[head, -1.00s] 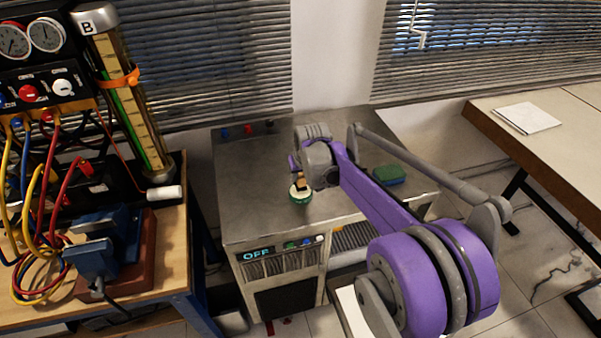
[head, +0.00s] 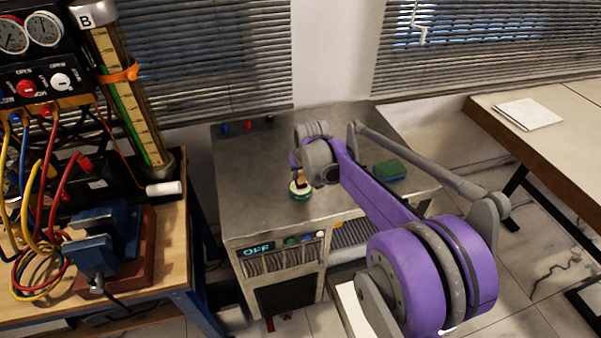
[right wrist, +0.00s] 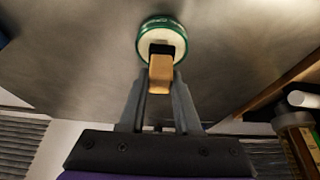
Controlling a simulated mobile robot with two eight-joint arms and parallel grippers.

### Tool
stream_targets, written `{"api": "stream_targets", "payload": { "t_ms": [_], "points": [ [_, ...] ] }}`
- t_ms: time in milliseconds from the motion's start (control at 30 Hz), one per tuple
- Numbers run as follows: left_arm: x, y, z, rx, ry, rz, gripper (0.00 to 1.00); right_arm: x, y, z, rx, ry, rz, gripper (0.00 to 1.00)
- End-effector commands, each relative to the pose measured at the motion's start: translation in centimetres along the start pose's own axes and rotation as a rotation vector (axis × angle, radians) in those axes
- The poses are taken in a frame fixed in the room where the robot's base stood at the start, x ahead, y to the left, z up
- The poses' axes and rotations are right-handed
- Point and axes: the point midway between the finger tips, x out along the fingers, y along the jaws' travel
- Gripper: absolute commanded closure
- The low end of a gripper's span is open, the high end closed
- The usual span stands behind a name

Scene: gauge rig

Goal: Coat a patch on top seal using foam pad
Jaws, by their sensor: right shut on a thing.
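My right gripper (head: 304,174) is shut on the wooden handle of the foam pad (right wrist: 160,72). The pad's dark end (right wrist: 161,49) is at the pale inside of a round green tin (right wrist: 162,32); whether it touches the contents, I cannot tell. In the head view the tin (head: 300,195) stands on the metal worktop, under my gripper. The gauge column marked B leans at the left; its grey upper end cap, apparently the top seal (head: 93,14), is at the picture's top edge. My left gripper is out of view.
The metal worktop (head: 245,205) is mostly clear, with a green sponge-like block (head: 389,171) at its right. The wooden bench (head: 170,255) at the left carries a blue vise (head: 95,255), hoses and a white cylinder (head: 164,188). A table (head: 560,115) stands at the right.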

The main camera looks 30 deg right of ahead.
Motion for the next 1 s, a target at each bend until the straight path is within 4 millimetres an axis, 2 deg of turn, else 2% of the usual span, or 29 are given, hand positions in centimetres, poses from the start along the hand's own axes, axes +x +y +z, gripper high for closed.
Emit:
{"api": "stream_targets", "payload": {
  "t_ms": [1000],
  "points": [
    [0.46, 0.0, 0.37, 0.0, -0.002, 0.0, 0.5, 0.79, 0.0, 0.35, 0.0, 0.0, 0.0, 1.0]
  ]
}}
